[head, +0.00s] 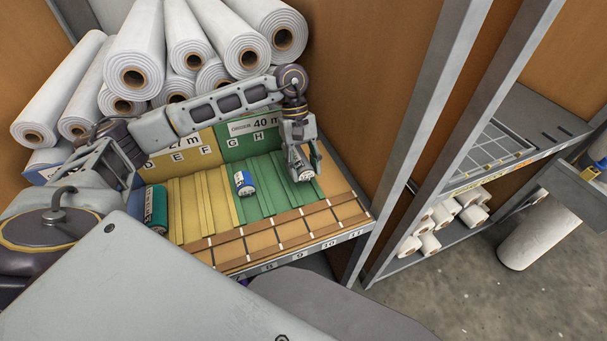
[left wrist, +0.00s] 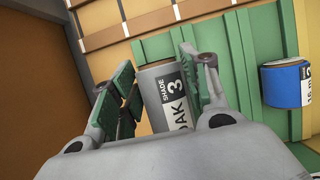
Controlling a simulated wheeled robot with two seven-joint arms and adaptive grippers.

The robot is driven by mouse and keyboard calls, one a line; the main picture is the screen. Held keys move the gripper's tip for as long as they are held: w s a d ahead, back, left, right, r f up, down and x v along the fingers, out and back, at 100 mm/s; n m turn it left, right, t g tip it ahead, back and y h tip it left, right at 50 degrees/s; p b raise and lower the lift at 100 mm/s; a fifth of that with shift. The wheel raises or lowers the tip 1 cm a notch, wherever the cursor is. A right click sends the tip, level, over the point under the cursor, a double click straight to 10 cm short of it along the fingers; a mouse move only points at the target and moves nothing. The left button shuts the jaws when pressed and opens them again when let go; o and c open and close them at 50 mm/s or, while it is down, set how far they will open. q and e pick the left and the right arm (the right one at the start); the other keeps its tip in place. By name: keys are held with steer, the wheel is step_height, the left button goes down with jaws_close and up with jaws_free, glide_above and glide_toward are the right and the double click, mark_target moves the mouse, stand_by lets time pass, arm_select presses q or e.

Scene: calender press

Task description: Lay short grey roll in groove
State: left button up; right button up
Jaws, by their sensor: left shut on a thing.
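The short grey roll (head: 303,174) is in my left gripper (head: 304,160), at the right side of the green grooved section (head: 268,200). The roll is over the green ridged boards (left wrist: 225,70). The gripper hides its underside, so I cannot tell whether it touches a groove. My right gripper is not in view.
A short blue roll (head: 244,183) lies to the left on the green section. A teal roll (head: 156,208) lies at the rack's left. Long white rolls (head: 190,40) are stacked behind. A grey metal post (head: 425,130) stands right of the rack.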

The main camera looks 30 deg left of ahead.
arm_select(q)
steer(key=shift+f, duration=1.9)
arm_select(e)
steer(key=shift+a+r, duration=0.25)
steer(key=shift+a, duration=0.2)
arm_select(q)
steer(key=shift+f, duration=0.1)
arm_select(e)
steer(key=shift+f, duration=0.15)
arm_select(q)
steer(key=o, duration=1)
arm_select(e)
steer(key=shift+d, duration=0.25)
arm_select(q)
steer(key=shift+p, duration=0.3)
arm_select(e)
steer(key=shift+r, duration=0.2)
